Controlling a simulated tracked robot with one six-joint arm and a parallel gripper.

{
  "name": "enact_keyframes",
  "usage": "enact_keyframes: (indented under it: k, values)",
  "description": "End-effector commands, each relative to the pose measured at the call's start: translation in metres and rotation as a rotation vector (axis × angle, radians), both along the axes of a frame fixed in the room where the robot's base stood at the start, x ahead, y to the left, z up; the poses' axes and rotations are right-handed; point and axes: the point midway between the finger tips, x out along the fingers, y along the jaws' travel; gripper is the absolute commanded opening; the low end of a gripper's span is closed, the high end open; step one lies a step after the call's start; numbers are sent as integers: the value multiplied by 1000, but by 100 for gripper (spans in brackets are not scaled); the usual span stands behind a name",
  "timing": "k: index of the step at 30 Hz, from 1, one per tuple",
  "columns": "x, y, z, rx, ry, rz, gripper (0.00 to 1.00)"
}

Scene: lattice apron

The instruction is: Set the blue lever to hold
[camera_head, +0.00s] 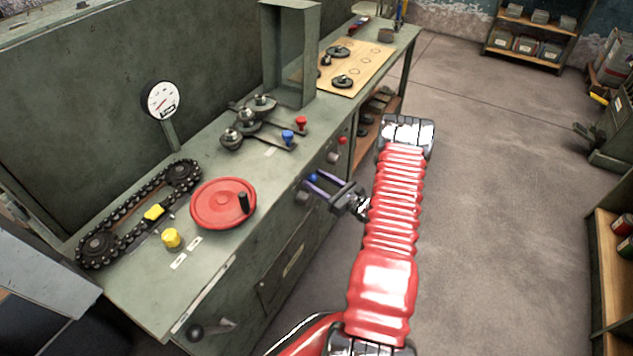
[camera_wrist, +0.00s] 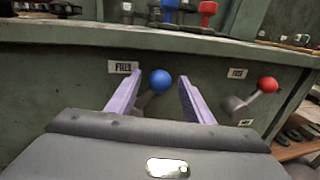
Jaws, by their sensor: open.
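The blue lever has a round blue knob (camera_wrist: 160,80) on a short grey arm, on the front face of the green bench. A white label (camera_wrist: 123,67), seemingly reading FREE, sits just up and left of the knob. No hold label can be made out by this lever; the area below it is hidden by my gripper. My gripper (camera_head: 315,182) is open in front of the bench face, its purple fingers pointing at it. In the wrist view the knob shows between the two fingertips, with no clear contact. The lever's base is partly hidden.
A similar red lever (camera_wrist: 268,85) with its own labels stands to the right on the same face. The bench top (camera_head: 130,290) overhangs above and carries a red handwheel (camera_head: 223,203), a chain drive and smaller blue and red knobs. The floor (camera_head: 490,200) right of my arm is clear.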

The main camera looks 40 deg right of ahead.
Motion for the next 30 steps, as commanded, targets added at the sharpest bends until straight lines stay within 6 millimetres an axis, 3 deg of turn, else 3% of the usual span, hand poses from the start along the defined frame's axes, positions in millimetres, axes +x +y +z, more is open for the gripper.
enact_keyframes:
  k: [2,21,30]
  values:
    - [0,0,0,0,0,0,46]
    - [0,0,0,0,0,0,1]
    - [-1,1,0,1,0,1,0]
